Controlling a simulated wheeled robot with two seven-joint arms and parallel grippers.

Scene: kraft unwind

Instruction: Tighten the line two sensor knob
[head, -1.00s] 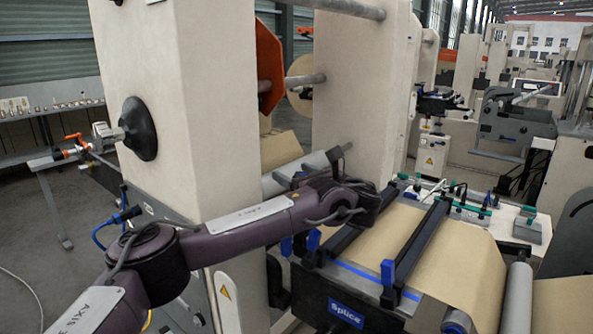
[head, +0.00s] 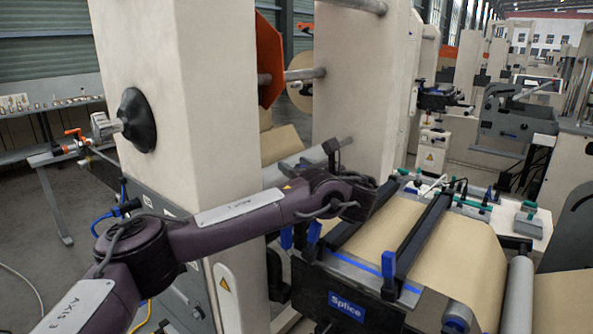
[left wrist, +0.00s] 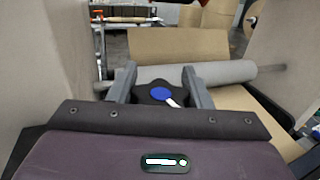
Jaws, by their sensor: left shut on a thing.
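The sensor knob (left wrist: 154,94) shows in the left wrist view as a black knob with a round blue face and a white pointer that slants down to the right. My left gripper (left wrist: 160,82) is shut on it, with one grey finger on each side. In the head view my left arm reaches in from the left between two cream posts. There its fingers and the knob are hard to make out past the wrist. My right gripper is in neither view.
A cream post (head: 190,120) stands close by my left forearm. A second post (head: 362,100) stands behind the wrist. A grey roller (left wrist: 200,74) with brown paper lies beyond the knob. The splice table (head: 345,305) stands to the right.

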